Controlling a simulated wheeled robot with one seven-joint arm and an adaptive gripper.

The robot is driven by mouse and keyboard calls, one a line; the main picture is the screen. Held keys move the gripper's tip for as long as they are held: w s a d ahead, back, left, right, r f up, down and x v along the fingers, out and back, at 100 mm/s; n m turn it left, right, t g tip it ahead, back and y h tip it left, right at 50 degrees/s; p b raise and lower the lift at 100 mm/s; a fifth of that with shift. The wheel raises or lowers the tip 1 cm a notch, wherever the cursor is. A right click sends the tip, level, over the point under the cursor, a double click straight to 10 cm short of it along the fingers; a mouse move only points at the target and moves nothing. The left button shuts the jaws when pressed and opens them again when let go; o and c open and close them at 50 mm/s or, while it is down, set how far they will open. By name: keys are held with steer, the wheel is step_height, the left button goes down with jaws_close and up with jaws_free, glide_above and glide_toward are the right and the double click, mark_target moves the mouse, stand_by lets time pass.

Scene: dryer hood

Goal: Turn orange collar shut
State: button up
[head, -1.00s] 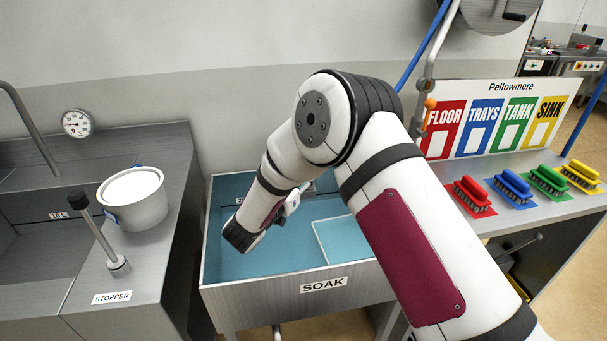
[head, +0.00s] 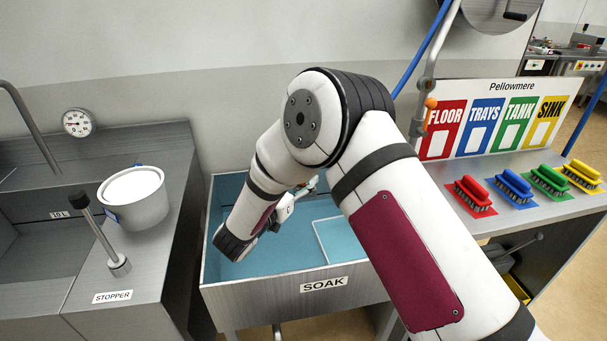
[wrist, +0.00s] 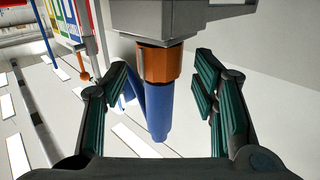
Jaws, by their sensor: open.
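The orange collar (wrist: 160,63) is in the wrist view, around the top of a blue pipe (wrist: 157,110) and just under a grey housing (wrist: 180,17). A small pale tab or mark shows on the collar's left side. My gripper (wrist: 161,82) is open, with one dark green-padded finger on each side of the collar and visible gaps between. Nothing is held. In the head view my gripper (head: 290,207) shows partly, above the soak basin behind my arm. I cannot make out this collar in the head view.
The blue soak basin (head: 212,298) lies below my arm. A stopper lever (head: 100,235) and white pot (head: 134,200) stand left. Several coloured brushes sit on the right counter. A pipe with an orange fitting (head: 430,103) rises behind my arm, near the Pellowmere board (head: 495,120).

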steer(key=v, duration=0.9)
steer(key=shift+s, duration=0.1)
